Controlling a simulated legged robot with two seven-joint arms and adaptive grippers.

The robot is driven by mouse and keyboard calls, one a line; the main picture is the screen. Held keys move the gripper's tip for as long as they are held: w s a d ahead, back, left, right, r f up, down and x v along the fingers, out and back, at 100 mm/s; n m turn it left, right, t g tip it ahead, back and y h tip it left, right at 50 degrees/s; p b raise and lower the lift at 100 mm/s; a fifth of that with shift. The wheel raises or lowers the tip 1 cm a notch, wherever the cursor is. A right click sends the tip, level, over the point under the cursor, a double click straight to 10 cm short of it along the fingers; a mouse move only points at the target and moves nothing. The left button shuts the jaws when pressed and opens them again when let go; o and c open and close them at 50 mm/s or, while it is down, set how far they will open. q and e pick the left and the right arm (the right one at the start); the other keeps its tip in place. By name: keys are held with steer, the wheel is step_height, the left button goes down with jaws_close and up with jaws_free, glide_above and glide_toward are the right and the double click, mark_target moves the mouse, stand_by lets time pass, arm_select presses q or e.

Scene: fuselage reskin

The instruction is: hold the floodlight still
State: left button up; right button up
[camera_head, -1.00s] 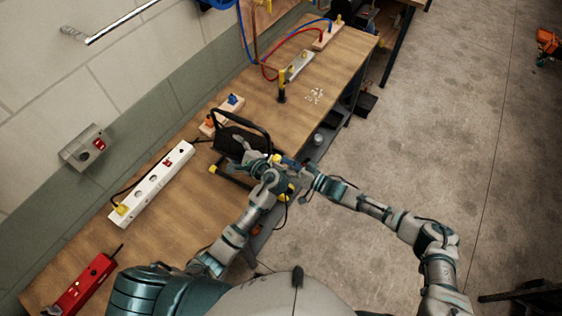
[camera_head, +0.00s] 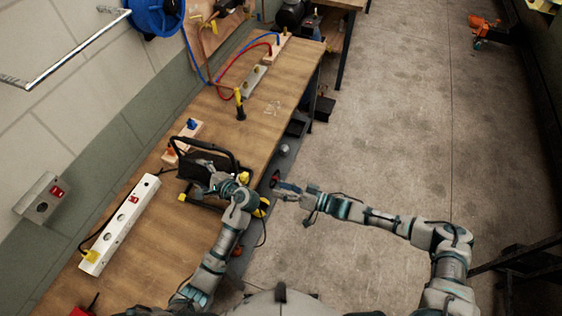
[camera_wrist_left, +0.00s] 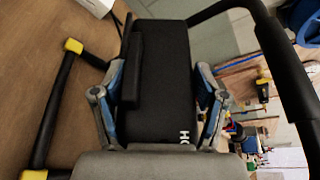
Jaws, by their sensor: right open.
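The floodlight (camera_head: 195,170), black with a tubular stand and yellow end caps, is at the bench's front edge. My left gripper (camera_head: 222,178) is at its near side. In the left wrist view, the fingers lie along both sides of the black housing (camera_wrist_left: 162,75) and appear closed on it. The housing hides the exact contact. My right gripper (camera_head: 283,189) is open and empty, off the bench edge to the right of the floodlight, with a clear gap between them.
A white power strip (camera_head: 120,222) lies left of the floodlight on the wooden bench (camera_head: 225,122). Wooden blocks with a blue and an orange part (camera_head: 183,140) stand behind it. A yellow-and-black tool (camera_head: 239,106) stands farther back. Open floor (camera_head: 400,120) lies to the right.

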arm_select(q)
steer(key=o, duration=0.5)
